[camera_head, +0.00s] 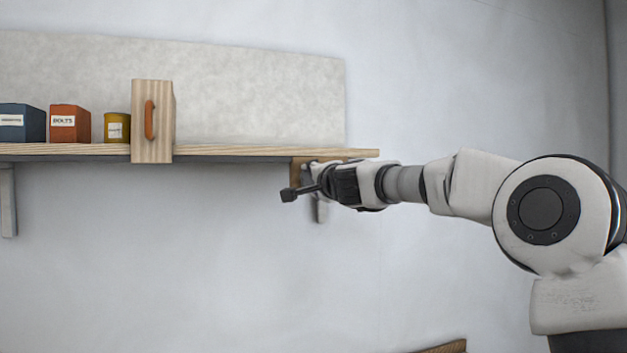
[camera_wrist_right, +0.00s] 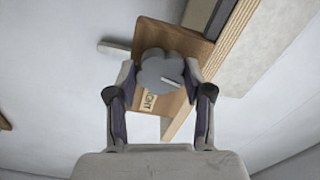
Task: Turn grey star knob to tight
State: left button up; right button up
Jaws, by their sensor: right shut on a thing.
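The grey star knob (camera_wrist_right: 158,66) sits on a wooden plate (camera_wrist_right: 190,47) in the right wrist view. It has rounded lobes and a pale pointer line at its lower right. A label (camera_wrist_right: 149,102) on the plate below it is partly covered; the letters "IGHT" can be made out. My right gripper (camera_wrist_right: 161,73) is shut on the knob, one finger on each side. In the head view my right gripper (camera_head: 312,180) is at the shelf's right end, just below the board; the knob cannot be made out there. My left gripper is not in view.
The wooden shelf (camera_head: 230,151) runs above my right gripper. On it stand a blue box (camera_head: 22,122), a red bolts box (camera_head: 70,123) and a yellow container (camera_head: 117,127). A wooden block with an orange handle (camera_head: 150,120) is at its front. The wall below is clear.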

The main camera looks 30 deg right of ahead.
jog(key=shift+d+r+m, duration=0.1)
jog(key=shift+r+m, duration=0.2)
jog(key=shift+m, duration=0.1)
jog(key=m+b, duration=0.1)
jog(key=m, duration=1.6)
jog(key=shift+w+f+b, duration=0.1)
jog(key=shift+w+b, duration=0.05)
jog(key=shift+b, duration=0.25)
jog(key=shift+f, duration=0.25)
jog(key=o, duration=0.8)
